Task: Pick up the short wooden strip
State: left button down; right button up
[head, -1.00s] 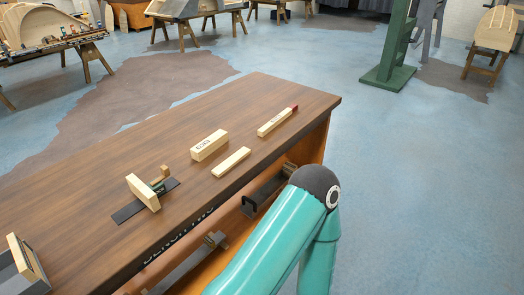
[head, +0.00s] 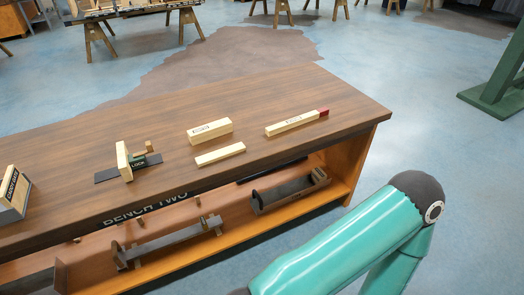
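A short, flat, pale wooden strip (head: 220,154) lies on the brown bench top near its front edge, in front of a thicker pale block (head: 209,131). A longer pale strip with a red end (head: 292,123) lies to its right, near the bench's right end. A teal arm of mine with a dark joint reaches in at the lower right, in front of the bench and apart from the strip. Neither of my grippers shows in the head view.
The bench (head: 330,90) has an open shelf below with dark metal tools (head: 290,190). A clamp-like fixture with a wooden plate (head: 124,161) stands left of the strip. A box (head: 12,195) sits at the far left. A green stand (head: 500,85) is at right. Blue floor lies clear right of the bench.

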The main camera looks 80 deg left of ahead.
aim_at(214, 156)
jog(key=z, duration=0.15)
jog(key=i, duration=0.95)
jog(key=u, duration=1.8)
jog(key=i, duration=0.3)
jog(key=u, duration=2.5)
jog(key=k, duration=0.5)
jog(key=u, duration=0.35)
jog(key=i, duration=1.55)
jog(key=z, duration=0.4)
